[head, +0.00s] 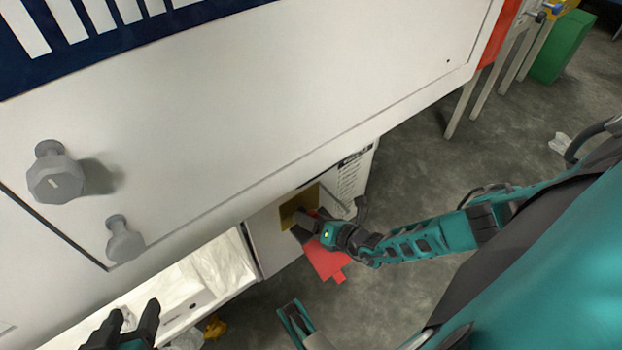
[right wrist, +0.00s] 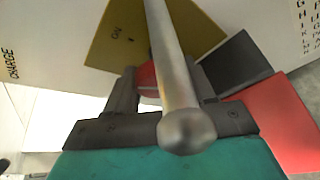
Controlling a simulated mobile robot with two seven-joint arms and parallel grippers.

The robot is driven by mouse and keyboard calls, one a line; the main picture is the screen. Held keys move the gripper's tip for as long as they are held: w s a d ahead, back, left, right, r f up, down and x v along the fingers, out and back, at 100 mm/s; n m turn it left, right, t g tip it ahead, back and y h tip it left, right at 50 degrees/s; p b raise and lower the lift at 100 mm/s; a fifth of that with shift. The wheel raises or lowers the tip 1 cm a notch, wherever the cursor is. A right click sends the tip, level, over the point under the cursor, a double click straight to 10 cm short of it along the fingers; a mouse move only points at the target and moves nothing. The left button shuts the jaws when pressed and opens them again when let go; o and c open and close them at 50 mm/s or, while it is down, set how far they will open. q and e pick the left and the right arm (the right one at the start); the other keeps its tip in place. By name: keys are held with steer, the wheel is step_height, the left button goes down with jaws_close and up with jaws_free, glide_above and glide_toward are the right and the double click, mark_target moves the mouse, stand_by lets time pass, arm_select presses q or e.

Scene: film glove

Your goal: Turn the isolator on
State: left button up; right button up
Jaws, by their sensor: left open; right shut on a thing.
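The isolator's yellow plate (head: 288,212) is on the low white box below the big white cabinet. In the right wrist view the plate (right wrist: 112,40) bears the mark "ON". My right gripper (head: 308,222) is at the plate. Its fingers (right wrist: 160,82) are shut on a red part of the isolator (right wrist: 148,76), mostly hidden between them. A grey metal rod with a rounded end (right wrist: 182,100) crosses in front of the fingers; I cannot tell what it belongs to. My left gripper (head: 132,322) is open and empty at the lower left, away from the isolator.
The white cabinet (head: 270,90) with two grey knobs (head: 56,178) fills the upper left. A red flat piece (head: 325,262) lies below my right gripper. A white tray (head: 247,288) with clear wrapping is at the lower left. Grey floor (head: 430,180) is open at the right, before a green bin (head: 566,50).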

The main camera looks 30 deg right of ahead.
arm_select(q)
steer(key=shift+s+f, duration=0.15)
steer(key=shift+s, duration=0.05)
arm_select(e)
steer(key=shift+w+r+m+t+y, duration=0.15)
steer(key=shift+m+t+y, duration=0.15)
steer(key=shift+m+y, duration=1)
steer(key=shift+m+h, duration=0.3)
arm_select(q)
steer(key=shift+w, duration=0.2)
arm_select(e)
steer(key=o, duration=1)
steer(key=shift+s+d, duration=0.1)
steer(key=shift+s, duration=0.3)
arm_select(q)
steer(key=shift+s+a+r+y+p, duration=0.25)
steer(key=shift+a+r+p, duration=0.3)
steer(key=shift+p, duration=0.75)
arm_select(e)
steer(key=shift+v, duration=6.1)
